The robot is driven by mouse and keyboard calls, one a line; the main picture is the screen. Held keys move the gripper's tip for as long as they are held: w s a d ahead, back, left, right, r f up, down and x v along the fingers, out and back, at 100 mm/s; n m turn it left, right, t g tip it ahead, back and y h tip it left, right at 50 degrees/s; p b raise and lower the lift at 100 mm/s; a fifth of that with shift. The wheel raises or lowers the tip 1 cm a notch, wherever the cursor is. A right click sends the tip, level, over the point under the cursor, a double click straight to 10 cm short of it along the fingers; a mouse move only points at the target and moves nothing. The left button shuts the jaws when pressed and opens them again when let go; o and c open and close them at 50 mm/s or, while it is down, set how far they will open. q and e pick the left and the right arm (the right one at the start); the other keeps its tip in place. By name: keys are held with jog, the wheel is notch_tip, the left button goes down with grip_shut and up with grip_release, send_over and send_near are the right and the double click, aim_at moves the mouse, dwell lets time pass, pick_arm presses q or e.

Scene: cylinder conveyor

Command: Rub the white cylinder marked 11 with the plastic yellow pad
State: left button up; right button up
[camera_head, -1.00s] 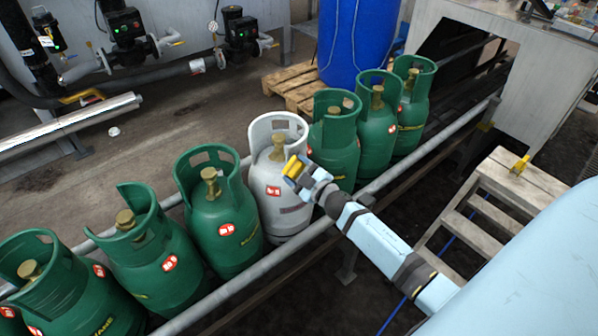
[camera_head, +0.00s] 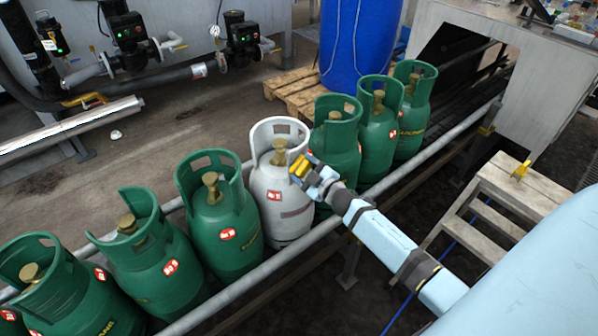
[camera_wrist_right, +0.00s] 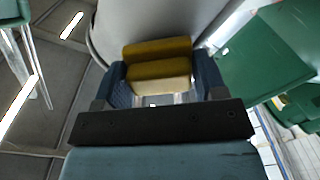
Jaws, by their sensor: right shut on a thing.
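The white cylinder (camera_head: 284,196) stands upright in the row between green cylinders. It has a brass valve and a red-and-white label on its front; I cannot read an 11 on it. My right gripper (camera_head: 301,170) is at the cylinder's upper right side, shut on the yellow pad (camera_head: 298,165). In the right wrist view the pad (camera_wrist_right: 158,67) sits between the blue fingers (camera_wrist_right: 158,82), with its far face at the pale curved wall of the white cylinder (camera_wrist_right: 215,20). It looks close to or touching that wall; I cannot tell which. My left gripper is not in view.
Green cylinders (camera_head: 220,220) stand close on both sides of the white one, on a conveyor with a grey rail (camera_head: 250,290) in front. A wooden step stool (camera_head: 490,205) is at right. A blue barrel (camera_head: 360,40) on a pallet is behind.

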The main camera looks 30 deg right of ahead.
aim_at(293, 171)
jog(key=shift+w+d, duration=0.15)
jog(key=shift+d, duration=0.6)
jog(key=shift+w+d, duration=0.15)
jog(key=shift+d, duration=0.6)
jog(key=shift+s+a+r+p, duration=0.15)
jog(key=shift+a+p, duration=0.7)
jog(key=shift+a, duration=1.25)
jog(key=shift+s+a, duration=0.2)
jog(key=shift+a, duration=0.7)
jog(key=s+p, duration=0.1)
jog(key=s, duration=0.5)
jog(key=shift+d+p, duration=0.4)
